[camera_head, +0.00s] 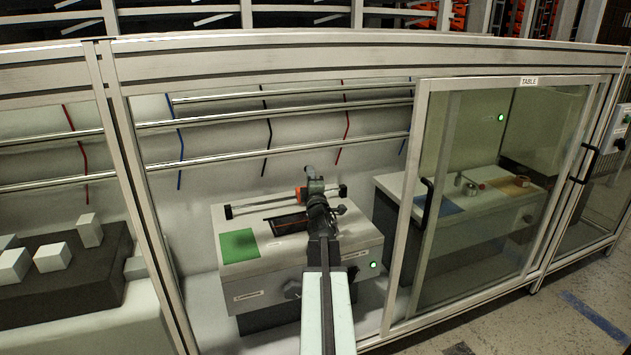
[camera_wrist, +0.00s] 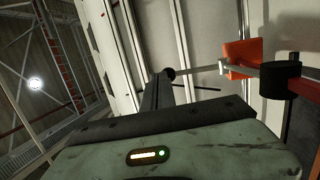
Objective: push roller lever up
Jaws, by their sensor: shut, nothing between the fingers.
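The drum machine (camera_head: 268,258) is a white-topped box inside the framed enclosure. Across its top runs a thin metal bar (camera_head: 262,206) with black ends and an orange block (camera_head: 301,193); I take this to be the roller lever assembly. In the wrist view the orange block (camera_wrist: 242,57), a black roller (camera_wrist: 280,79) and a thin rod show at the right. My gripper (camera_head: 313,182) is shut and empty, over the machine at the bar. Its dark fingers (camera_wrist: 158,90) stand close to the rod's black end in the wrist view; I cannot tell if they touch. My wrist hides part of the bar.
The enclosure frame surrounds my arm, with a glass door (camera_head: 490,195) to the right and metal rails (camera_head: 290,117) behind. A green pad (camera_head: 238,246) and a dark slotted plate (camera_head: 284,222) lie on the machine top. White blocks (camera_head: 54,257) sit on a dark slab at left.

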